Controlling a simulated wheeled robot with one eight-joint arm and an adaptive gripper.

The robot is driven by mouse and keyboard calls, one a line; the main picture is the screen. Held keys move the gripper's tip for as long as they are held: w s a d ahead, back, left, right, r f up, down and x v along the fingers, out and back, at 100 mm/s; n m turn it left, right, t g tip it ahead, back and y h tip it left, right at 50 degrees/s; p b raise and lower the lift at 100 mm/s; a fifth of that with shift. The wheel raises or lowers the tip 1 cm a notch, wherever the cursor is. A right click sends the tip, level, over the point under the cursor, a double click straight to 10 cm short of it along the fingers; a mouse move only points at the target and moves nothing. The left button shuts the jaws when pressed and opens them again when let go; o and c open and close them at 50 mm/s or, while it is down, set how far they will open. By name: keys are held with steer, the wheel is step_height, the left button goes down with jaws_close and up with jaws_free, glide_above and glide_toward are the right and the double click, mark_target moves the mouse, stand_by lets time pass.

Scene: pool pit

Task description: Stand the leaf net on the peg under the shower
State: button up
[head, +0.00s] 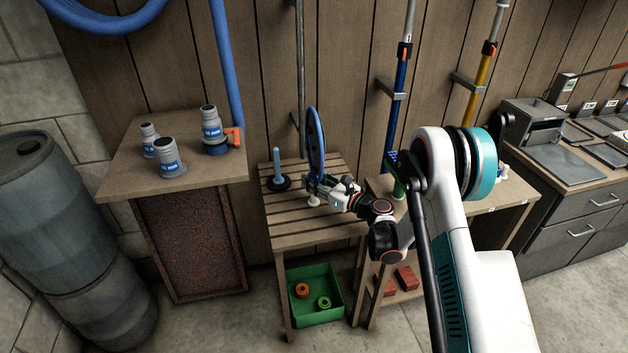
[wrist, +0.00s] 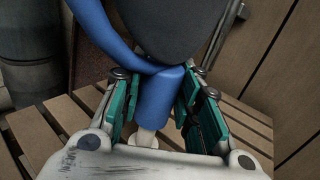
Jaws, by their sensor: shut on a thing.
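The leaf net (head: 316,138) has a blue rim and a dark mesh. It stands upright above the slatted bench, and its blue socket shows in the wrist view (wrist: 158,105). My gripper (head: 317,184) is shut on this socket, one teal-padded finger on each side, also in the wrist view (wrist: 160,98). A light blue peg (head: 278,163) stands on a dark round base on the bench, left of the net. A white flanged piece (head: 313,200) is below the socket; I cannot tell whether they touch. A grey pipe (head: 300,75) runs up the wall behind; no shower head shows.
The slatted bench (head: 290,228) has free room at its front left. A green bin (head: 315,312) with two rings is below the bench. Blue (head: 400,90) and yellow (head: 481,85) poles stand against the wall at right.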

steer(key=shift+f, duration=0.25)
steer(key=shift+f, duration=0.8)
steer(key=shift+f, duration=0.1)
steer(key=shift+f, duration=0.75)
steer(key=shift+f, duration=0.15)
steer(key=shift+f, duration=0.25)
stand_by(0.4)
steer(key=o, duration=1.3)
